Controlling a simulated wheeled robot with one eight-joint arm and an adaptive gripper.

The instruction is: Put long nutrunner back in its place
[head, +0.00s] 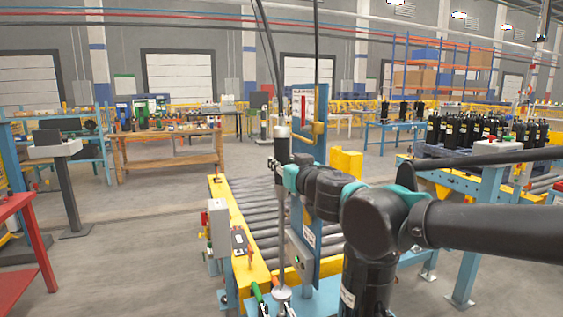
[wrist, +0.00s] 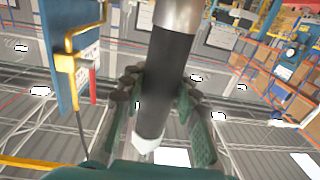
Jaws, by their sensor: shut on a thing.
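The long nutrunner (head: 282,145) stands upright in the head view, hanging under dark cables, with a thin shaft running down in front of the roller conveyor. My gripper (head: 284,172) is shut around its dark body. In the wrist view the nutrunner (wrist: 168,70) shows a dark cylinder with silver metal at the top and a white part at the bottom. The green-padded fingers of my gripper (wrist: 162,105) lie on both sides of it. A blue post (head: 306,120) with a yellow bracket (head: 319,130) stands just right of the tool; the bracket also shows in the wrist view (wrist: 66,62).
The roller conveyor (head: 250,205) with yellow rails lies below and behind the tool. A grey control box (head: 218,220) is at its left side. Green-handled (head: 258,294) and red-handled (head: 287,306) tools are at the bottom. Black compressors (head: 470,130) stand at right.

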